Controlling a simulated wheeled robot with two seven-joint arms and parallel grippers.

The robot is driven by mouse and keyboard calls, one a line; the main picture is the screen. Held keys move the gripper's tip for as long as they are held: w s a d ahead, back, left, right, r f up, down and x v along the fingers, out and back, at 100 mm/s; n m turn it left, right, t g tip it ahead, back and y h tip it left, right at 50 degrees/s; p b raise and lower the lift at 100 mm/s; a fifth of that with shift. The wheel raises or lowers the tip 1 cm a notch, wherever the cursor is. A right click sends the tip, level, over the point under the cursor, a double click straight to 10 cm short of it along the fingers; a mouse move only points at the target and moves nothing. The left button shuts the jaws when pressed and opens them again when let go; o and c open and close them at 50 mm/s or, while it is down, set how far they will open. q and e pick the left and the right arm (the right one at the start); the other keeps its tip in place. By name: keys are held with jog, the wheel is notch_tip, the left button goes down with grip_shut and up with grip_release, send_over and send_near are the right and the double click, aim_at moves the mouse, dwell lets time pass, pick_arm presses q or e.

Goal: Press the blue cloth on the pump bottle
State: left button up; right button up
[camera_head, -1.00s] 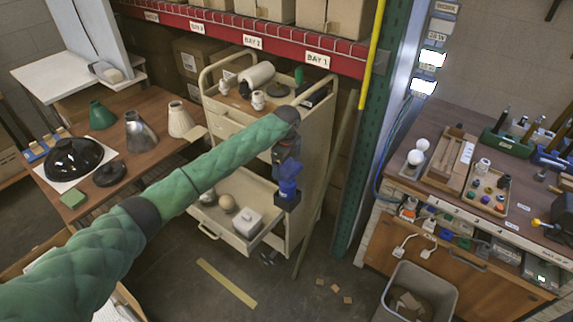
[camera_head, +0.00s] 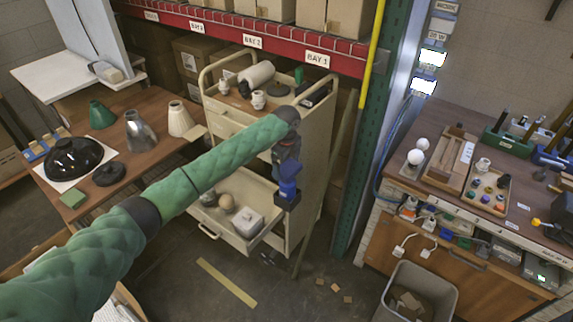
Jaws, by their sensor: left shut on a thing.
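My left arm in its green quilted sleeve reaches from the lower left to the cart. Its gripper (camera_head: 287,197) points down in front of the cart's right side, over the right end of the open drawer. Blue shows at the gripper, and I cannot tell how much is cloth and how much is gripper. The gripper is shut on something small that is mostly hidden. I cannot pick out the pump bottle for sure; a small dark upright item (camera_head: 244,89) stands on the cart top. My right gripper is out of view.
The cream cart (camera_head: 318,150) holds a white roll (camera_head: 258,74) on top; its open drawer holds round items and a white box (camera_head: 246,222). A brown table (camera_head: 150,160) with lamp parts stands left, a workbench (camera_head: 470,225) right. A grey bin (camera_head: 420,285) stands on the floor.

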pick_arm(q)
jog(key=shift+f, duration=0.15)
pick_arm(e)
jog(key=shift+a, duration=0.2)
pick_arm(q)
jog(key=shift+f, duration=0.2)
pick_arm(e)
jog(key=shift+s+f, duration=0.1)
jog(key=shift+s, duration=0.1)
